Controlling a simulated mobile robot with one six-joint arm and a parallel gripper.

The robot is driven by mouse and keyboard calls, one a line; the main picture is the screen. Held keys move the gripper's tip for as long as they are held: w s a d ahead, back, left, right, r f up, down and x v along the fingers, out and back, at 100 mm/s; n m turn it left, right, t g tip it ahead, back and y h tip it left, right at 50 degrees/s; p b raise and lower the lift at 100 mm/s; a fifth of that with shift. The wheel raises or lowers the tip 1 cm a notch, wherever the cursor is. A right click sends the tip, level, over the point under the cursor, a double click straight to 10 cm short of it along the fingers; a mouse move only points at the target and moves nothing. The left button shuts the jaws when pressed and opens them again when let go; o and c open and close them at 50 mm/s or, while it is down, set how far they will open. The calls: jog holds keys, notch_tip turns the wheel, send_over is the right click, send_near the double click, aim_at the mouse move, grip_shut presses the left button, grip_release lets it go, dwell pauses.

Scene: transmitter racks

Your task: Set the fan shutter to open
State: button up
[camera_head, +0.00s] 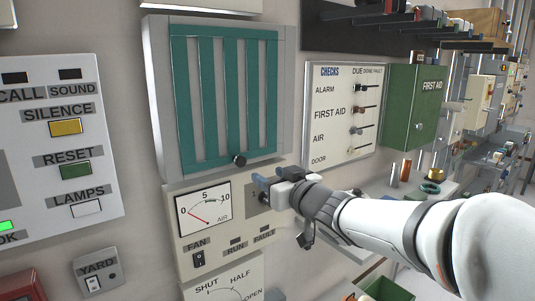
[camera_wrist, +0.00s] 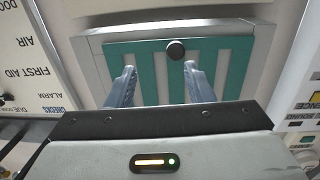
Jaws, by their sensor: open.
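The fan shutter (camera_head: 207,105) is a teal slatted plate in a grey frame on the wall, with grey showing between its upright slats. A round black knob (camera_head: 239,160) sits at its lower edge. In the wrist view the shutter (camera_wrist: 235,75) appears upside down, with the knob (camera_wrist: 175,50) near its upper edge. My gripper (camera_head: 258,187) is open and empty, just below and right of the knob. In the wrist view, the blue fingers of my gripper (camera_wrist: 159,68) point toward the shutter. The knob appears between and beyond their tips, apart from them.
Below the shutter is a fan panel (camera_head: 185,242) with an air gauge (camera_head: 204,208) and a black fan switch (camera_head: 198,259). A plate (camera_head: 228,290) below reads SHUT, HALF and OPEN. A checks board (camera_head: 335,115) with pegs and a green first aid box (camera_head: 412,105) are at right.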

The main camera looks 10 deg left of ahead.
aim_at(242, 161)
jog(key=shift+n+g+y, duration=0.4)
jog(key=shift+y, duration=0.3)
jog(key=x, duration=0.3)
jog(key=p+x, duration=0.1)
jog(key=x, duration=0.1)
jog(key=s+a+r+x, duration=0.1)
jog(key=x, duration=0.2)
jog(key=shift+w+a, duration=0.1)
jog(key=shift+a, duration=0.2)
jog(key=shift+c, duration=0.5)
grip_shut()
